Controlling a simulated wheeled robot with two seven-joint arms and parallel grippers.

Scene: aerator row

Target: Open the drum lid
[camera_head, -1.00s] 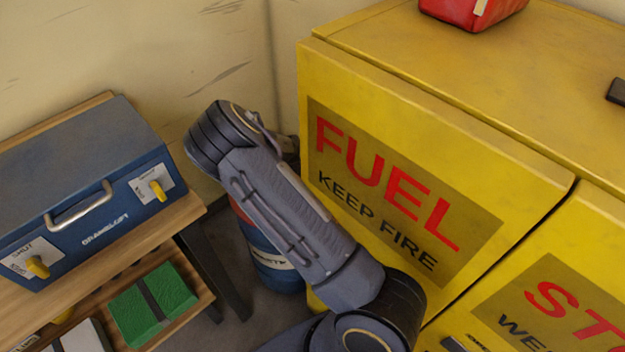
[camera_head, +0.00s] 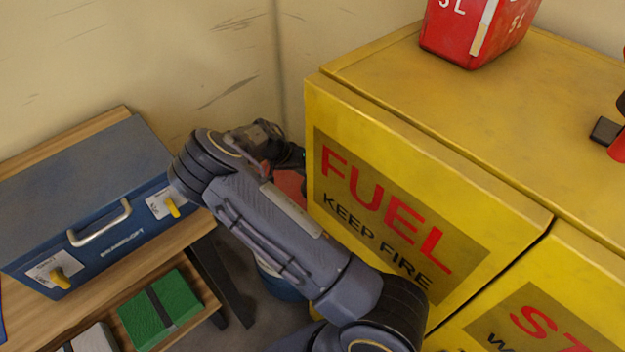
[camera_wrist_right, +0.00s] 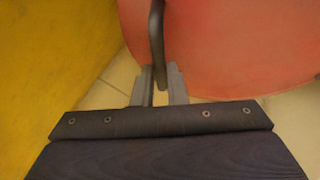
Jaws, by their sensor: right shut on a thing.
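The drum stands on the floor between the bench and the yellow cabinet. In the head view its blue body (camera_head: 282,287) is mostly hidden behind my right arm. Part of its red lid (camera_head: 290,184) shows under my right gripper (camera_head: 296,158), beside the cabinet's left edge. In the right wrist view the red lid (camera_wrist_right: 235,50) fills the upper right. My right gripper (camera_wrist_right: 158,82) is shut on a dark bar-like handle (camera_wrist_right: 157,35) in front of the lid. I cannot tell how far the lid is tilted. My left gripper is out of view.
The yellow fuel cabinet (camera_head: 375,120) stands close on the right, with a red can (camera_head: 475,30) on top. On the left, a wooden bench (camera_head: 170,250) holds a blue case (camera_head: 85,205). A green box (camera_head: 160,308) lies on its lower shelf.

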